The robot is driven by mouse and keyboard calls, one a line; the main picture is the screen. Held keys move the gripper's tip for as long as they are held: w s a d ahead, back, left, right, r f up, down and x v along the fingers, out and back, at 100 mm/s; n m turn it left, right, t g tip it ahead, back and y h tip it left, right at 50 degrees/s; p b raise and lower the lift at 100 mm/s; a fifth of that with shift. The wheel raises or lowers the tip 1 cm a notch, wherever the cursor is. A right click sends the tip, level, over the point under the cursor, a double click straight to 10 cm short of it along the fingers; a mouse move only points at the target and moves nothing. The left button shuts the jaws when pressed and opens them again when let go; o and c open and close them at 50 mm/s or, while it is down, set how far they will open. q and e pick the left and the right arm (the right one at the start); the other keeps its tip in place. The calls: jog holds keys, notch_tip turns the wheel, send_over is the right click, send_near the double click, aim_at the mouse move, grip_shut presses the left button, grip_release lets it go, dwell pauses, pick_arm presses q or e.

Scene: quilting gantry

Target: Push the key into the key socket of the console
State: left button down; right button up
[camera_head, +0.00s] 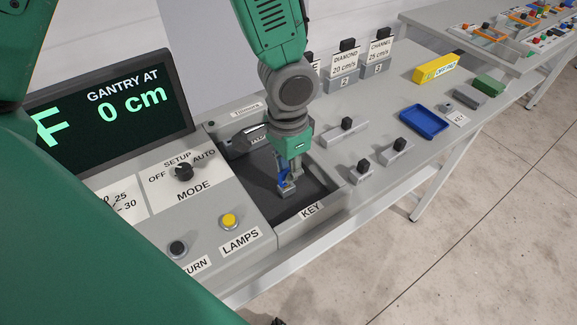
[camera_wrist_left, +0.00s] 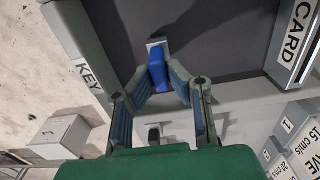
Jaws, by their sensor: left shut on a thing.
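My left gripper (camera_head: 287,178) reaches down into a dark recessed tray (camera_head: 313,198) with a KEY label on its front rim. It is shut on the blue key (camera_head: 283,179), whose blue part also shows between the fingertips in the left wrist view (camera_wrist_left: 158,73). A small light grey piece shows at the key's end; I cannot tell whether it belongs to the key. My right gripper is not in view.
A blue tray (camera_head: 424,121), a yellow block (camera_head: 435,69) and grey blocks with black knobs (camera_head: 344,131) stand on the console to the right. A display (camera_head: 110,103), the MODE knob (camera_head: 184,172) and a yellow LAMPS button (camera_head: 229,220) are at left.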

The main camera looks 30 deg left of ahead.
pick_arm(q)
jog(key=shift+f, duration=0.4)
jog(key=c, duration=1.5)
grip_release()
jog(key=shift+r, duration=0.1)
notch_tip(320, 180, up, 12)
jog(key=shift+f, duration=0.1)
